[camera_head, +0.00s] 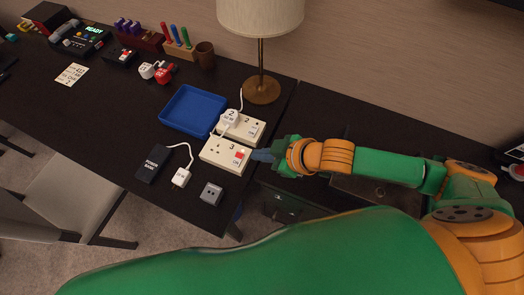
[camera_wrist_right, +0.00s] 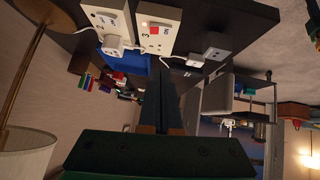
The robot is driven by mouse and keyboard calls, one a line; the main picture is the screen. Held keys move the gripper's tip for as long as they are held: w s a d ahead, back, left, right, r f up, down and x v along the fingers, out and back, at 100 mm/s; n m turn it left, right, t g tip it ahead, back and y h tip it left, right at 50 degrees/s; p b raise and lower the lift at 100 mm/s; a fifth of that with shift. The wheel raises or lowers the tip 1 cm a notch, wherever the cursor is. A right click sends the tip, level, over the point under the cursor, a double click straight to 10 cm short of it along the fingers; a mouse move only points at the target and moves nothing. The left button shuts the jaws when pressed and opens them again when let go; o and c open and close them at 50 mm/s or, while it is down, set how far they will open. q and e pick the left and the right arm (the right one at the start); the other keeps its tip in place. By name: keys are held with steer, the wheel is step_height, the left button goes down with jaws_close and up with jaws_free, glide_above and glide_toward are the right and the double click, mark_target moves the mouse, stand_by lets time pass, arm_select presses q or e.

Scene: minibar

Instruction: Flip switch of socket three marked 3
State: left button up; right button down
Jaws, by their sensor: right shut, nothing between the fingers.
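Socket three (camera_head: 219,152) is a cream block marked 3 on the dark desk, with a red switch (camera_head: 240,154) near its right end. Socket three also shows in the right wrist view (camera_wrist_right: 160,39), with the red switch (camera_wrist_right: 154,30) on its face. My right gripper (camera_head: 254,155) is shut and empty, its tips just right of the red switch; whether they touch it I cannot tell. The shut fingers (camera_wrist_right: 167,76) point towards the socket block in the wrist view. My left gripper is not in view.
Socket two (camera_head: 250,130), with a white plug (camera_head: 229,117) in it, sits just behind socket three. A blue tray (camera_head: 193,88) and a lamp (camera_head: 261,88) stand behind. A power bank (camera_head: 153,163), a white plug (camera_head: 181,177) and a grey cube (camera_head: 211,193) lie in front.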

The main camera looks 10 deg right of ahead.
steer(key=shift+s+r, duration=0.3)
steer(key=shift+w+d, duration=0.5)
steer(key=shift+w, duration=0.15)
